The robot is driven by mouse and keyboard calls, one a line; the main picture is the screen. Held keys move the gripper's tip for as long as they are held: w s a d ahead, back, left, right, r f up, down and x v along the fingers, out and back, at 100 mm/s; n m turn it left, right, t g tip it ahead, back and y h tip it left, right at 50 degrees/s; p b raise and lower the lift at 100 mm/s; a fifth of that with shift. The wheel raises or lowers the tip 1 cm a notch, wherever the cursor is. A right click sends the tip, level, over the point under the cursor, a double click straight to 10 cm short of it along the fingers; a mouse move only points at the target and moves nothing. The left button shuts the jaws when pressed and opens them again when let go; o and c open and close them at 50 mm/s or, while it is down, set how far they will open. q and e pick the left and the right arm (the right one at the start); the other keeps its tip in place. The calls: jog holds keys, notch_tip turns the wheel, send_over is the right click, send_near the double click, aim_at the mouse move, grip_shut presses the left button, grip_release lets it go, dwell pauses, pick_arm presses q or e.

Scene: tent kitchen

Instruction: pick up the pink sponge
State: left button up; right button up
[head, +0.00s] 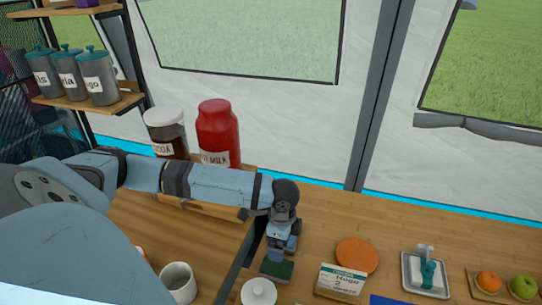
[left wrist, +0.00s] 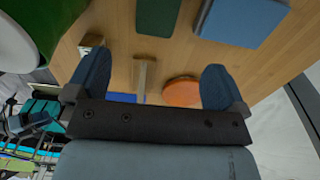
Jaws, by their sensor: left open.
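I cannot pick out a pink sponge in either view. My left gripper (head: 281,250) points down over the wooden counter, just above or beside a dark green block (head: 277,269); I cannot tell whether they touch in the head view. In the left wrist view, my left gripper's two blue fingers (left wrist: 156,82) are wide apart with nothing between them. A dark green block (left wrist: 158,14) and a blue-grey block (left wrist: 240,20) lie beyond the fingertips.
A white lidded pot (head: 258,291), a white mug (head: 178,281), a card (head: 341,280) and an orange disc (head: 357,255) stand nearby. A tray (head: 410,284) and fruit (head: 489,281) are at right. A red jar (head: 219,130) and cocoa jar (head: 167,132) stand behind my arm.

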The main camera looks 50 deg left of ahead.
aim_at(280, 268)
pick_arm(q)
notch_tip(280, 268, down, 8)
jog(key=shift+f+b, duration=0.25)
jog(key=shift+b, duration=0.1)
jog(key=shift+s+d+f, duration=0.1)
jog(key=shift+d+f, duration=0.05)
jog(key=shift+f, duration=1.2)
jog(key=shift+s+d+f, duration=0.1)
jog(key=shift+f, duration=1.2)
jog(key=c, duration=1)
